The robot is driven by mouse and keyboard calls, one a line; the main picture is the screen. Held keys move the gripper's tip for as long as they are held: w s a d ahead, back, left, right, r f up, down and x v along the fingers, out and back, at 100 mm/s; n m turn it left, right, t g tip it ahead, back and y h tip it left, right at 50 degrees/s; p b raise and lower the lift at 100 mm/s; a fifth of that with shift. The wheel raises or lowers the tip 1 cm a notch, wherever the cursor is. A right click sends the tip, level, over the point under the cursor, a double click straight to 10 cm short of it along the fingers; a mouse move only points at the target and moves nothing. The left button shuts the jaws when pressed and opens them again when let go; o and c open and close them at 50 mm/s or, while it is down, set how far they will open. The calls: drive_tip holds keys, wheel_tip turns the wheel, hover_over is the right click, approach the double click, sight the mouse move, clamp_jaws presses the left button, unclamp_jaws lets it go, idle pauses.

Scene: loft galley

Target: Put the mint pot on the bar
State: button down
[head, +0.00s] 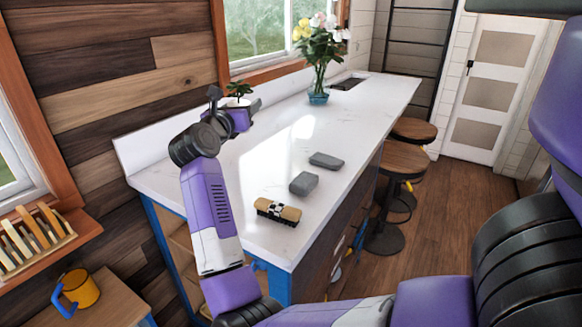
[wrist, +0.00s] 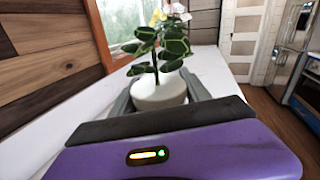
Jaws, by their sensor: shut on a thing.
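The mint pot is a white pot (wrist: 158,93) with a dark-leaved green plant, seen in the middle of the wrist view. My gripper (wrist: 160,100) is shut on the pot, with a grey finger on each side of it. In the head view the plant (head: 239,89) shows above my gripper (head: 240,103), over the far left part of the white bar (head: 270,150). The pot looks upright. Whether its base touches the bar top is hidden behind my gripper.
A glass vase of flowers (head: 319,92) stands farther back on the bar. Two grey blocks (head: 304,183) and a wooden brush (head: 278,212) lie nearer the front. Stools (head: 404,160) stand along the right side. The bar's middle is clear.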

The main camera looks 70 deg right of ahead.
wheel_tip(320, 180, down, 20)
drive_tip(key=shift+d+r+p, duration=0.1)
drive_tip(key=shift+r+p, duration=0.05)
drive_tip(key=shift+p, duration=0.45)
drive_tip(key=shift+f, duration=0.2)
drive_tip(key=c, duration=0.5)
unclamp_jaws()
drive_tip(key=shift+r, duration=0.1)
drive_tip(key=shift+r, duration=0.2)
drive_tip(key=a, duration=0.4)
drive_tip(key=a+b, duration=0.1)
drive_tip(key=a, duration=0.3)
drive_tip(key=s+a+b, duration=0.1)
drive_tip(key=a, duration=0.3)
drive_tip(key=shift+f, duration=0.15)
